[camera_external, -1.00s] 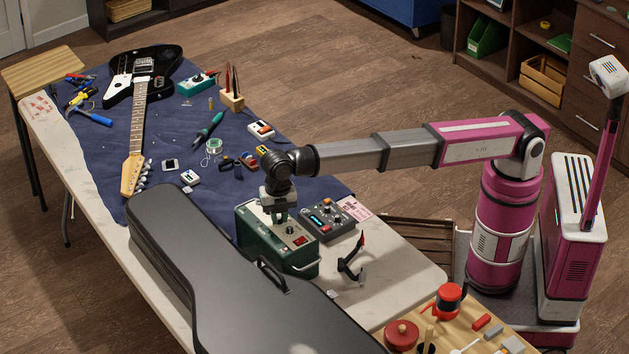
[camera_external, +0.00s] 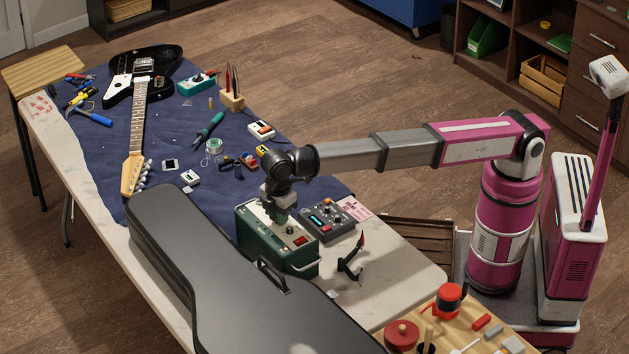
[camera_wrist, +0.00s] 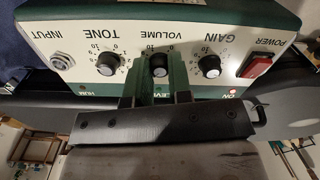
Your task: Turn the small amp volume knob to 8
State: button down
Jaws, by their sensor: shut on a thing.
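The small green amp (camera_external: 258,238) stands on the table, its cream control panel facing up. In the wrist view the panel (camera_wrist: 188,38) appears upside down, with knobs marked tone (camera_wrist: 107,64), volume (camera_wrist: 158,65) and gain (camera_wrist: 209,66). An input jack (camera_wrist: 60,59) is at one end and a red power switch (camera_wrist: 257,64) at the other. My gripper (camera_external: 276,218) points down onto the panel. In the wrist view my gripper's fingers (camera_wrist: 158,75) are shut on the volume knob, one on each side. The number its pointer faces is too small to read.
A black guitar case (camera_external: 215,270) lies right beside the amp. A dark pedal or mixer box (camera_external: 335,220) sits close on its other side. A black clamp-like stand (camera_external: 351,262) is near the front. Bare tabletop (camera_external: 395,275) is clear to the right.

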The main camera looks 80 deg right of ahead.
jog(key=m, duration=0.5)
jog(key=shift+m, duration=0.3)
jog(key=m, duration=0.5)
jog(key=shift+m, duration=0.3)
jog(key=c, duration=1)
grip_release()
jog(key=shift+c, duration=0.2)
jog(key=shift+r, duration=0.1)
notch_tip(320, 180, up, 11)
jog(key=shift+f, duration=0.2)
